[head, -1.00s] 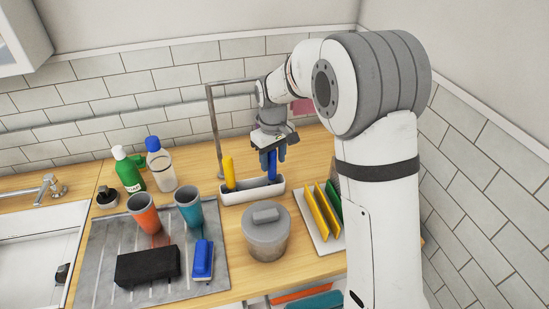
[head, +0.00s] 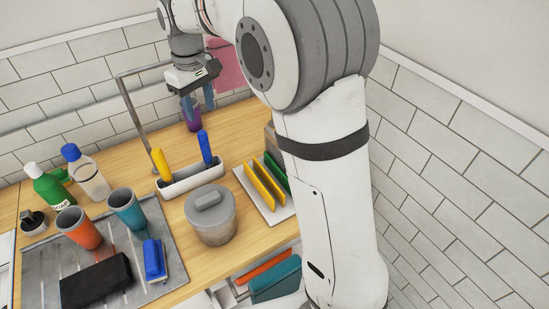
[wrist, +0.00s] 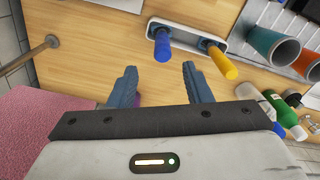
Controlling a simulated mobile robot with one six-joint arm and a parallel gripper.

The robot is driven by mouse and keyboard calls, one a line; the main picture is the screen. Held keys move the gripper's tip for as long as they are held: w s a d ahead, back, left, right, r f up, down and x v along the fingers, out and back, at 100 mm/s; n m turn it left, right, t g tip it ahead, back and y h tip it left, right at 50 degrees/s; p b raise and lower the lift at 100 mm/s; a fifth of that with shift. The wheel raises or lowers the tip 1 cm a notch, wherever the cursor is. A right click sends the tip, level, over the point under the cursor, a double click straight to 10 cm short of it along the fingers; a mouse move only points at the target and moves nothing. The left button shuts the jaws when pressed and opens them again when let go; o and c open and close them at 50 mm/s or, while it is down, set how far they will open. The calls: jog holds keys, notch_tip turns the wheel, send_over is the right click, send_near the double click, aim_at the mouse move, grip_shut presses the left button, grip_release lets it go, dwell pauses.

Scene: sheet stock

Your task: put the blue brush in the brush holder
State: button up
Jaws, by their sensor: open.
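The blue brush (head: 204,147) stands nearly upright, its handle up, in the right end of the white brush holder (head: 192,183). A yellow brush (head: 161,164) stands in the left end. My gripper (head: 197,106) is open and empty, raised above the counter behind the holder. The wrist view shows its two fingers (wrist: 158,72) apart with bare counter between them. There the blue brush (wrist: 163,45) and yellow brush (wrist: 221,61) stick up from the holder (wrist: 190,29), clear of the fingers. The lower ends of both brushes are hidden inside the holder.
A lidded grey pot (head: 211,222) stands in front of the holder. A rack with yellow and green sheets (head: 262,184) is to its right. A metal post (head: 135,115) rises behind its left end.

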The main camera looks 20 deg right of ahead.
jog(key=s+d+f+m+t, duration=0.1)
jog(key=s+d+m, duration=0.1)
jog(key=s+d, duration=0.3)
jog(key=s+d+f+m+t, duration=0.1)
jog(key=s+d+m, duration=0.2)
jog(key=s, duration=0.9)
jog(key=s+d+f+m+t, duration=0.1)
jog(key=s+d+m, duration=0.1)
jog(key=s+d, duration=0.6)
jog(key=shift+s+f, duration=0.2)
jog(key=shift+s, duration=0.2)
jog(key=shift+c, duration=1)
